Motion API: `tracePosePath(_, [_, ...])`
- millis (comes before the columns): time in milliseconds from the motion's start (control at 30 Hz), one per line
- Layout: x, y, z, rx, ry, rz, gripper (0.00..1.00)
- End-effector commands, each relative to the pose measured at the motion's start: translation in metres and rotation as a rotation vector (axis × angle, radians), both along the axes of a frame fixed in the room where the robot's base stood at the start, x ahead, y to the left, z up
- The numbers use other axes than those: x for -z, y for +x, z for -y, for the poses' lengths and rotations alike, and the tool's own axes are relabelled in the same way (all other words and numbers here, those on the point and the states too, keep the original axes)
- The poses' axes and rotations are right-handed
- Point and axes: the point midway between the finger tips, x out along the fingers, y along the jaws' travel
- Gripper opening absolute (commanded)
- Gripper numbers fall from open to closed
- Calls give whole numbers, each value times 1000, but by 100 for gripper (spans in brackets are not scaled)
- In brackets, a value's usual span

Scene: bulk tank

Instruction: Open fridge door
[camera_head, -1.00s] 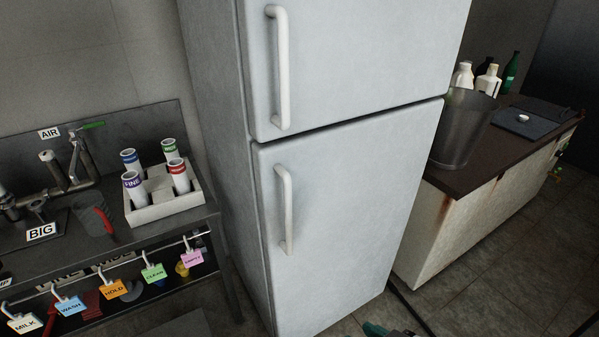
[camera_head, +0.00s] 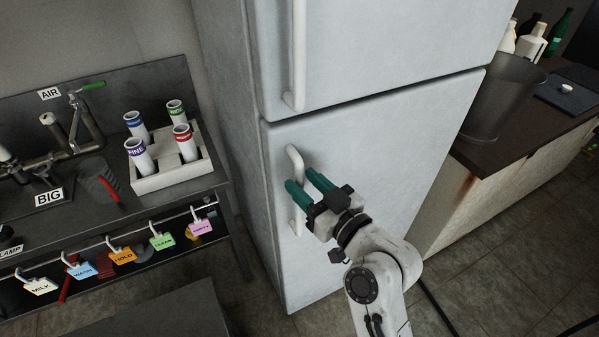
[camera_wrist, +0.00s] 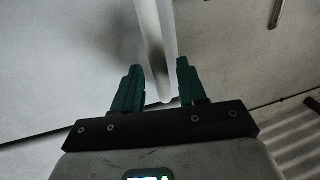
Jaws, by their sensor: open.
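The white fridge has an upper door (camera_head: 390,45) and a lower door (camera_head: 390,180), both shut. The lower door's white vertical bar handle (camera_head: 295,158) is near its left edge and partly hidden by my gripper. My gripper (camera_head: 300,180), with green fingers, is open at this handle. In the wrist view, a white handle bar (camera_wrist: 153,45) runs between the two spread fingers (camera_wrist: 158,75). I cannot tell whether either finger touches it. The upper door's handle (camera_head: 298,60) is above, clear of my gripper.
A dark bench (camera_head: 180,210) with a white rack (camera_head: 175,178) of labelled tubes stands left of the fridge. Coloured tags hang from its rail. A counter (camera_head: 490,165) with a grey bucket (camera_head: 505,95) and bottles stands right. Tiled floor (camera_head: 500,260) is open at front right.

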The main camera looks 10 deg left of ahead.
Motion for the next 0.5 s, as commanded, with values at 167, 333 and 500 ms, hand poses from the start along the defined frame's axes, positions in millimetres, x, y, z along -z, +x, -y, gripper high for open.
tracePosePath(167, [-1, 13, -13, -1, -1, -1, 41])
tracePosePath(333, [0, 17, -16, 1, -1, -1, 41])
tracePosePath(500, [1, 17, -16, 1, -1, -1, 41])
